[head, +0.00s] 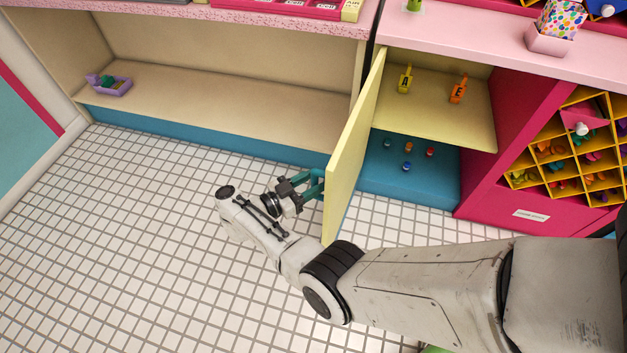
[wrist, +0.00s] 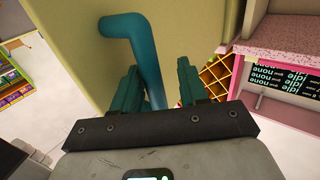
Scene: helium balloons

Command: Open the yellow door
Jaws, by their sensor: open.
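The yellow door (head: 352,145) stands swung out from its cupboard, with the shelves behind it exposed. My gripper (head: 303,187) is at the door's outer face, near its lower free edge. In the wrist view the door (wrist: 75,40) fills the upper left, and its teal bent handle (wrist: 143,42) runs down between the two green fingers of my gripper (wrist: 157,75). The fingers are open around the handle, apart from each other. Whether either finger touches the handle cannot be told. The handle's lower end is hidden by the gripper.
The tiled floor (head: 130,230) is clear at left.

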